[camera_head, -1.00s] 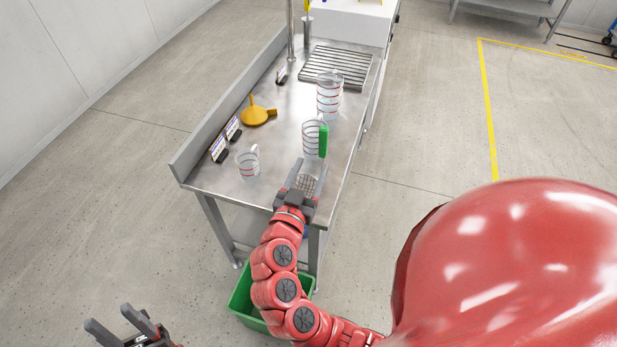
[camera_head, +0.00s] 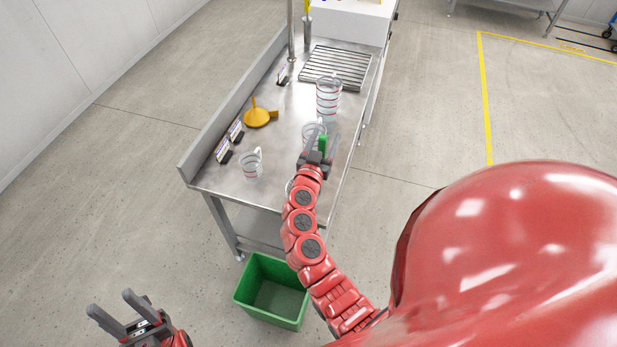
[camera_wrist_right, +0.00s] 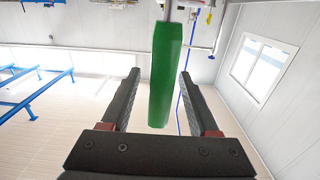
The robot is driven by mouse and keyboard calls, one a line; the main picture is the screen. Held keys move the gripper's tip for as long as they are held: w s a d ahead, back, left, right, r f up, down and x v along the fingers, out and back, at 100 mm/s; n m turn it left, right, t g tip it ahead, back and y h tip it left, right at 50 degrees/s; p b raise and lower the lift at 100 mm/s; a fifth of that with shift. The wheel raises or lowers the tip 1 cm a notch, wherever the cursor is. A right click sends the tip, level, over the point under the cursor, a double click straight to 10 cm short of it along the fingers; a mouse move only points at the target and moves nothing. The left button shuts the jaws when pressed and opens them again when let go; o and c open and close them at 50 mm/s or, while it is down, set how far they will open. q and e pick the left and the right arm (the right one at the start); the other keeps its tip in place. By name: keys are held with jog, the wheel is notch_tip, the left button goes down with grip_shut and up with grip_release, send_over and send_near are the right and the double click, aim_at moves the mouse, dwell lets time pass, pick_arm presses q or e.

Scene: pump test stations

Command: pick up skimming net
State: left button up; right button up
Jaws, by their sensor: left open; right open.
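The skimming net's green handle (camera_head: 323,144) stands upright by a clear measuring jug (camera_head: 308,130) near the table's right edge. In the right wrist view the green handle (camera_wrist_right: 166,75) lies between the two fingers, with gaps at both sides. My right gripper (camera_head: 319,138) is open around or just in front of the handle, not closed on it; its fingers also show in the wrist view (camera_wrist_right: 158,74). The net's mesh is hidden in both views now. My left gripper (camera_head: 110,302) is open and empty, low at the left, away from the table.
The steel table (camera_head: 222,180) also holds a tall clear jug (camera_head: 328,97), a smaller jug (camera_head: 250,167), a yellow funnel (camera_head: 257,118), label stands (camera_head: 222,152) and a drain grate (camera_head: 336,66). A green bin (camera_head: 270,295) stands on the floor below the near end.

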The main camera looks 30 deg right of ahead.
jog(key=shift+w+d, duration=0.25)
jog(key=shift+d, duration=0.05)
jog(key=shift+c, duration=0.2)
grip_shut()
dwell(1.1)
